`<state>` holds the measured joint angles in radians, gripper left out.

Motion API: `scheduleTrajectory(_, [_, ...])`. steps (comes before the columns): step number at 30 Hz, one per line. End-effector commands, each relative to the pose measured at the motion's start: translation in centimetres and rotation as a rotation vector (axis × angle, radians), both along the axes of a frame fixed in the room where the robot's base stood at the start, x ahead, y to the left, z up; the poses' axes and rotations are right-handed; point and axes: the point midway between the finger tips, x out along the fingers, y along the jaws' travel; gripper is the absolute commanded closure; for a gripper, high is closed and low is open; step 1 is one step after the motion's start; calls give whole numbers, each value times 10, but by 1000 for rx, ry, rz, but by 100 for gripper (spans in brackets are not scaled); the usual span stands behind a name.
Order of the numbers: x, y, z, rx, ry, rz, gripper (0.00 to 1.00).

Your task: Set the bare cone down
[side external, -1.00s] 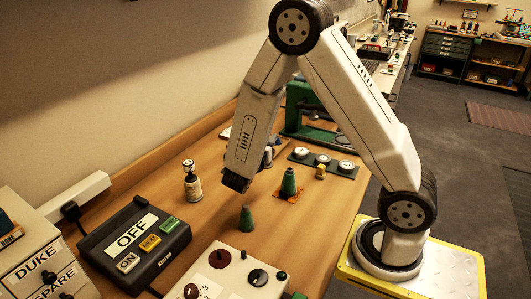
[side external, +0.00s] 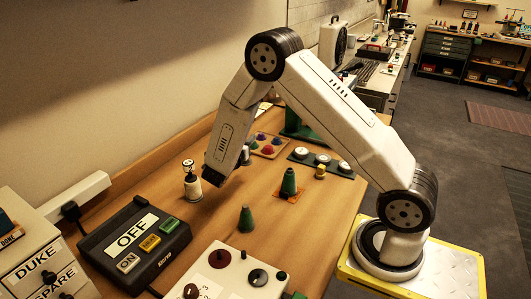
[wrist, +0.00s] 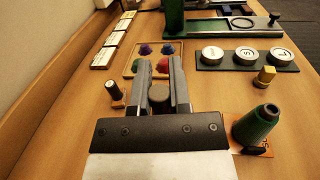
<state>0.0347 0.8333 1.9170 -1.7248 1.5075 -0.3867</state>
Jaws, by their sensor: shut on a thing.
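My gripper (wrist: 155,70) is shut on the bare cone (wrist: 157,94), a dull grey-brown thing with a round end between the two fingers in the wrist view. In the side view my gripper (side external: 215,178) is over the left part of the table, right of a pale spool-like holder (side external: 191,182), and the held cone is hidden there. I cannot tell how high it is. A green cone (side external: 289,182) stands on an orange card to the right; it also shows in the wrist view (wrist: 256,125). Another green cone (side external: 246,219) stands upright on bare wood nearer the camera.
A dark strip with several white discs (side external: 322,160) and a yellow-topped block (side external: 320,172) are to the right. A black switch box (side external: 135,233) and a pale panel (side external: 237,270) are nearer. Wood around my gripper is partly clear.

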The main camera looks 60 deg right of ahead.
Motion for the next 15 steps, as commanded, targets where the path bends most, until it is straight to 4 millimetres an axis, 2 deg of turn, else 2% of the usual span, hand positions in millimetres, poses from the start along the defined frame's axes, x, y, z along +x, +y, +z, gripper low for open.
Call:
scheduleTrajectory(9, [27,-10,-34,0,1,-1,100])
scheduleTrajectory(15, [40,-14,-50,0,0,-1,100])
